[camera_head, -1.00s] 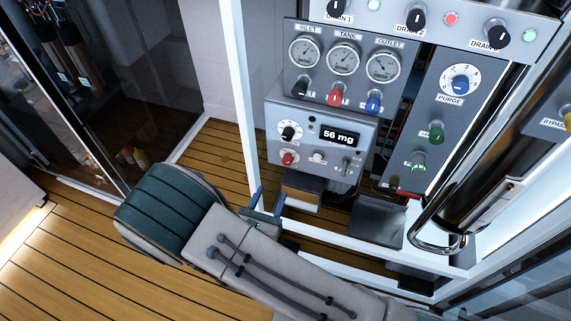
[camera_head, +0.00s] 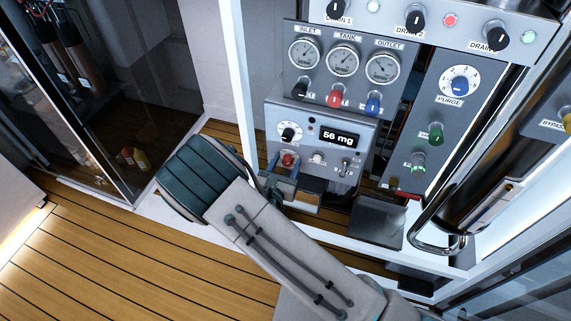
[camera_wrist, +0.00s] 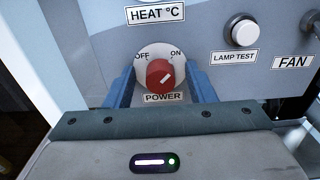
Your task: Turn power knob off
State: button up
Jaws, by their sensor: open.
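The red power knob (camera_wrist: 160,75) sits on a round white dial on the panel. OFF is printed at its upper left and ON at its upper right. Its white mark slants up to the right, towards ON. It also shows small in the head view (camera_head: 287,159). My gripper (camera_wrist: 163,84) is open, with one blue finger on each side of the knob. I cannot tell whether the fingers touch it. In the head view my gripper (camera_head: 282,170) is at the panel's lower left, just below the knob.
The lamp test button (camera_wrist: 245,34) is right of the knob, with the FAN label (camera_wrist: 293,62) beyond. A white frame post (camera_head: 237,80) stands left of the panel.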

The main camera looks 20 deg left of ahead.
jog(key=c, duration=1)
jog(key=n+p, duration=0.3)
jog(key=shift+r+n, duration=0.15)
jog(key=shift+n, duration=0.25)
jog(key=n+p, duration=0.2)
jog(key=n, duration=0.3)
jog(key=shift+a+n+p, duration=0.1)
jog(key=shift+n+p, duration=0.2)
jog(key=shift+p, duration=0.1)
jog(key=n+p, duration=0.2)
jog(key=n, duration=0.2)
jog(key=shift+f, duration=0.2)
jog(key=shift+f+n+p, duration=0.1)
jog(key=shift+n+p, duration=0.45)
jog(key=shift+n, duration=1.85)
